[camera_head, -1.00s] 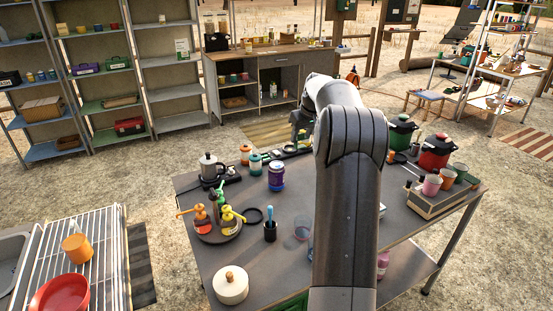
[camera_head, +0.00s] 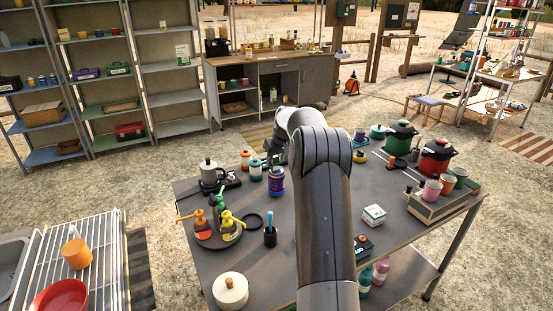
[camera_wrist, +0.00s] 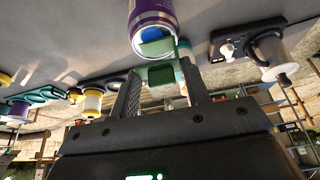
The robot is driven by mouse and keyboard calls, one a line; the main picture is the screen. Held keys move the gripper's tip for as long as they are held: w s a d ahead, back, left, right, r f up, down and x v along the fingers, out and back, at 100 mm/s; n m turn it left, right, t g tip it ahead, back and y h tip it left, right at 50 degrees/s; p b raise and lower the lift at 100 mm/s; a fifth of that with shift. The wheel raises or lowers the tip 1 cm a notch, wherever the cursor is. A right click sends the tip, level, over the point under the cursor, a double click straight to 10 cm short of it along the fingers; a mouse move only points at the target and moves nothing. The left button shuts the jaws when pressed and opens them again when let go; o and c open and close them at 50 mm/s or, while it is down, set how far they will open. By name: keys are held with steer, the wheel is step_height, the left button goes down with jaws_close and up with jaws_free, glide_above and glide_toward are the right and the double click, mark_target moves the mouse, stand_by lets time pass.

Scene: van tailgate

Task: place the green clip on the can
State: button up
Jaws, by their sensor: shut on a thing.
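The can (camera_head: 277,184) is purple with a pale band and stands on the grey table, left of my arm. In the wrist view, which looks upside down, the can (camera_wrist: 151,12) shows at the top with a blue end. My gripper (camera_wrist: 160,76) is shut on the green clip (camera_wrist: 157,73), which sits between its fingers. The clip overlaps the near end of the can in that view; I cannot tell if they touch. In the head view my gripper (camera_head: 274,158) is just above and behind the can, partly hidden by my arm.
Jars (camera_head: 255,168) and a moka pot (camera_head: 210,172) stand left of the can. A round tray with spray bottles (camera_head: 228,222), a cup with a blue-handled tool (camera_head: 270,237) and a lidded pot (camera_head: 230,290) are nearer. Green (camera_head: 400,138) and red (camera_head: 436,156) pots stand right.

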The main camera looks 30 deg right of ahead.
steer(key=shift+f, duration=0.15)
steer(key=o, duration=0.9)
steer(key=shift+o, duration=0.2)
